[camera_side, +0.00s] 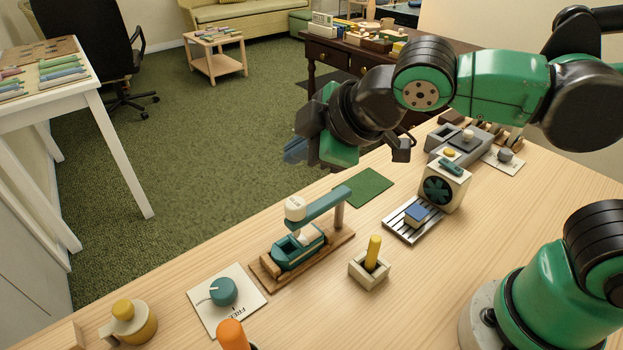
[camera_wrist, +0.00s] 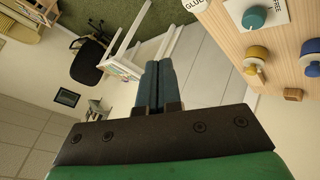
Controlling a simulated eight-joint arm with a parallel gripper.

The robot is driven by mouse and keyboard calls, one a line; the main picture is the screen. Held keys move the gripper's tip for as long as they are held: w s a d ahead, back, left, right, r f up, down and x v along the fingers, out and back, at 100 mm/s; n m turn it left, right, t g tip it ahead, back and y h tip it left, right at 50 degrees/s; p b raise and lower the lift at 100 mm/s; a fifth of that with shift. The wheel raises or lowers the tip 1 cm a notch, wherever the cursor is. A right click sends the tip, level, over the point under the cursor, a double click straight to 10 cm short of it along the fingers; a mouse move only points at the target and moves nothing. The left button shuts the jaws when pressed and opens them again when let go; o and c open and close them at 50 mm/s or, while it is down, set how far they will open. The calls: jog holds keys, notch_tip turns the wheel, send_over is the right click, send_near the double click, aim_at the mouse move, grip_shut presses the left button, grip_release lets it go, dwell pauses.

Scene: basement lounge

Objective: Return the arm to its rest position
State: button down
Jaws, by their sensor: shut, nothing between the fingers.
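My gripper (camera_side: 294,150) is in the air above the far edge of the wooden table in the side view, with its fingers pointing left. In the wrist view my gripper (camera_wrist: 157,66) shows its two fingers pressed together with nothing between them. My arm is green and black, raised and reaching left across the table from its base at the lower right. Nothing touches the fingers in either view.
Below stand a teal press on a wooden base (camera_side: 256,272), a yellow peg in a block (camera_side: 374,252), a fan box (camera_side: 459,190), a slatted tray (camera_side: 397,227) and a dial card (camera_side: 205,302). A white table (camera_side: 88,98) stands left.

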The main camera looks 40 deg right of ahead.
dwell(0.3)
jog(key=s+d+f+m+g+h, duration=0.1)
jog(key=d+f+m, duration=0.1)
jog(key=d+m, duration=0.3)
jog(key=s+d+f+m+g+h, duration=0.1)
jog(key=s+d+f+m, duration=0.1)
jog(key=d+m, duration=0.4)
jog(key=shift+d+f, duration=0.15)
jog(key=shift+d, duration=0.4)
